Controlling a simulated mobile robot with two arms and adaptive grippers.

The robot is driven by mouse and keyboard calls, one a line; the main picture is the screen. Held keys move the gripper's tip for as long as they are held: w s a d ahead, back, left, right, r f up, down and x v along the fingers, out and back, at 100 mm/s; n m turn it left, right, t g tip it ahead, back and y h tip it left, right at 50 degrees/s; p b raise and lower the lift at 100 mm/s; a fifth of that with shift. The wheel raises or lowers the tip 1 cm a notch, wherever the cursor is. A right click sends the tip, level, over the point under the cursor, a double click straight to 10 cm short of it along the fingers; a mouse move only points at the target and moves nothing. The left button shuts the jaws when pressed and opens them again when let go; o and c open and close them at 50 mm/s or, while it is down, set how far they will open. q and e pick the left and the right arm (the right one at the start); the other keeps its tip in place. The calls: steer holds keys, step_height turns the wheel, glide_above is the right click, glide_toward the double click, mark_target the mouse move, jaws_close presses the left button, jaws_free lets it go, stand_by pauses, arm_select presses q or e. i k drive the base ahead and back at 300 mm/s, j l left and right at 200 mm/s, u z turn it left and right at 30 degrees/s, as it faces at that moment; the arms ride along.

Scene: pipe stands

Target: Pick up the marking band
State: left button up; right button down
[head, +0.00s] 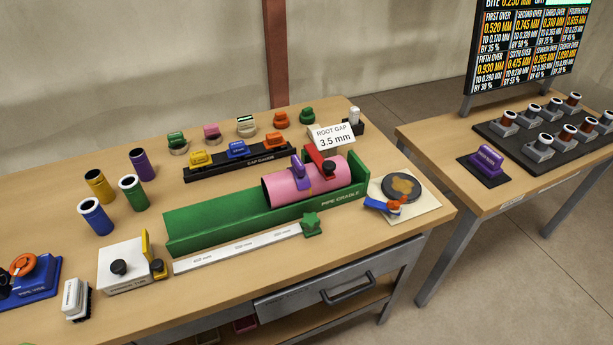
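No object carries a readable label as the marking band, so I cannot tell for sure which one it is. A purple piece (300,173) and a red clamp-like piece with a black knob (320,161) sit around or against the pink pipe (277,187). The pipe lies in the right part of the green pipe cradle (205,230). A white strip with markings (237,249) lies along the cradle's front, with a green knobbed piece (311,225) at its right end. Neither of my grippers is in view.
A black gap gauge rack (238,161), a root gap sign (333,136) and several coloured cylinders stand behind and left. A cream pad (428,209) holds a dark disc and a blue-orange tool. A white block (125,265) stands front left. A second table (550,180) is right.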

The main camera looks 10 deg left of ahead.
mark_target(298, 170)
steer(key=i+l+u, duration=0.2)
steer(key=u, duration=0.2)
steer(key=i+l+u, duration=0.15)
steer(key=l+u, duration=0.2)
steer(key=i+l+u, duration=0.1)
steer(key=l+u, duration=0.3)
steer(key=l, duration=0.1)
